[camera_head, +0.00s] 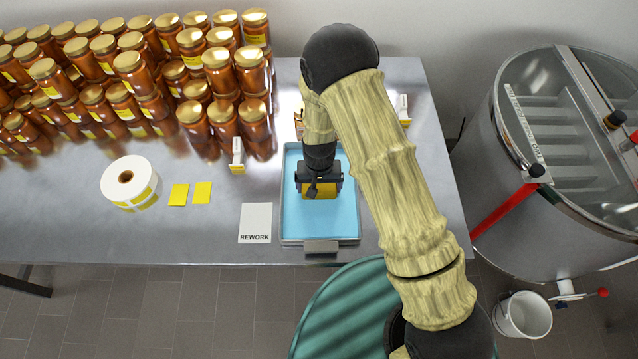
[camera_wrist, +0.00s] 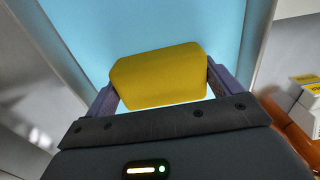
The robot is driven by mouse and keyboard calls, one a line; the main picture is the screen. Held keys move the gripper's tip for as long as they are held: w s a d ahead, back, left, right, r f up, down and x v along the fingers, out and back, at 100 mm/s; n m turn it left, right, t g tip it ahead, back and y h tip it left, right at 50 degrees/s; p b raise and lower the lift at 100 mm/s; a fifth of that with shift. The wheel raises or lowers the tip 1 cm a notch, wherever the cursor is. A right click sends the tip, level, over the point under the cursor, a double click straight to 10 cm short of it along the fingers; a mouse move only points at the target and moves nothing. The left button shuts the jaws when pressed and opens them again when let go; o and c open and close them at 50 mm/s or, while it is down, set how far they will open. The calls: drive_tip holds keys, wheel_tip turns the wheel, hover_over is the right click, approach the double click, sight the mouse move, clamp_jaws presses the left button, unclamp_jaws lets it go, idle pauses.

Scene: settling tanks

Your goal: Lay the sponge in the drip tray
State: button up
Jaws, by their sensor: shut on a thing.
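A yellow sponge (camera_wrist: 158,76) is held between the two fingers of my gripper (camera_wrist: 160,88) in the wrist view. In the head view the sponge (camera_head: 319,195) shows just below my gripper (camera_head: 320,188), partly hidden by it. My gripper is over the blue-floored drip tray (camera_head: 320,225), inside its rim as seen from above. The tray's blue floor (camera_wrist: 135,25) also fills the background in the wrist view. I cannot tell whether the sponge touches the tray floor. My arm hides part of the tray's right side.
Many honey jars (camera_head: 130,75) with gold lids crowd the left back. A steel tank (camera_head: 540,160) stands right of the table.

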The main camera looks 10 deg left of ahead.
sight(320, 185)
drive_tip(key=shift+f, duration=0.2)
drive_tip(key=o, duration=0.7)
wheel_tip(320, 185, up, 12)
drive_tip(key=b, duration=0.3)
drive_tip(key=shift+w+d+r, duration=0.1)
drive_tip(key=shift+r, duration=0.05)
idle(0.5)
